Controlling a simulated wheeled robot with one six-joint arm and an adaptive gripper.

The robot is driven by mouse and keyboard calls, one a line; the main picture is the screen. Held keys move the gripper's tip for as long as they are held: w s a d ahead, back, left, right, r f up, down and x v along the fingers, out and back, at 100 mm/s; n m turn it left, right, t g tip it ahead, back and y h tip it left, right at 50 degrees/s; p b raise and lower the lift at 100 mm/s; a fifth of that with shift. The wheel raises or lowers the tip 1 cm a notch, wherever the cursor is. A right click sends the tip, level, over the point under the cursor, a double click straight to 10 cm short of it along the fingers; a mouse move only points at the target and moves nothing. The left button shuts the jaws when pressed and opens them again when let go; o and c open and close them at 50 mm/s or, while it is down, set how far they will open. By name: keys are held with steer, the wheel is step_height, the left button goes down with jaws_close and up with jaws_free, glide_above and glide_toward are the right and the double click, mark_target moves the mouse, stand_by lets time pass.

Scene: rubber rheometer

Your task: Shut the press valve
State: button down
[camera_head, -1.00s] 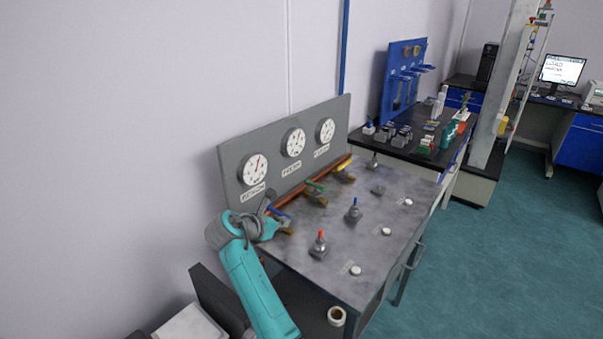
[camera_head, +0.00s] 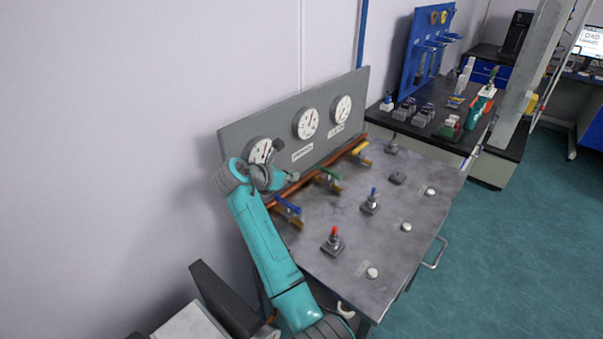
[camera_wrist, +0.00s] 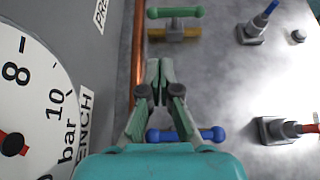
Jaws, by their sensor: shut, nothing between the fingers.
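Three lever valves come off a copper pipe (camera_head: 345,155) along the bench's back panel. The valve with the green handle (camera_head: 328,177) is the middle one, in line with the gauge (camera_head: 306,122) whose label starts "PRE". In the wrist view the green handle (camera_wrist: 175,12) lies along its brass body (camera_wrist: 175,33), pointing away from the pipe. My gripper (camera_head: 293,177) is shut and empty. In the wrist view its fingertips (camera_wrist: 160,66) are between the green handle and the blue handle (camera_wrist: 186,134), apart from the green one. The wrist housing hides the area below the blue handle.
The blue handle (camera_head: 287,204) and yellow handle (camera_head: 359,149) stand either side of the green one. The grey gauge panel (camera_head: 270,115) rises close behind. A red-topped switch (camera_head: 333,241), a blue-topped switch (camera_head: 371,203) and white buttons stand forward; the bench between is bare.

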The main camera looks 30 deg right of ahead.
mark_target(318, 167)
steer(key=x, duration=0.9)
steer(key=shift+d+f, duration=0.1)
steer(key=shift+w+d, duration=0.2)
steer(key=shift+d, duration=0.35)
steer(key=shift+w+d, duration=0.2)
steer(key=shift+d, duration=0.3)
steer(key=shift+w+d, duration=0.25)
steer(key=shift+d, duration=0.4)
steer(key=shift+w+d, duration=0.25)
steer(key=shift+w, duration=0.35)
steer(key=shift+w+d, duration=0.5)
steer(key=shift+d, duration=0.1)
steer(key=shift+w+d, duration=0.2)
steer(key=shift+d, duration=0.4)
steer(key=shift+w+d, duration=0.2)
steer(key=shift+d, duration=0.45)
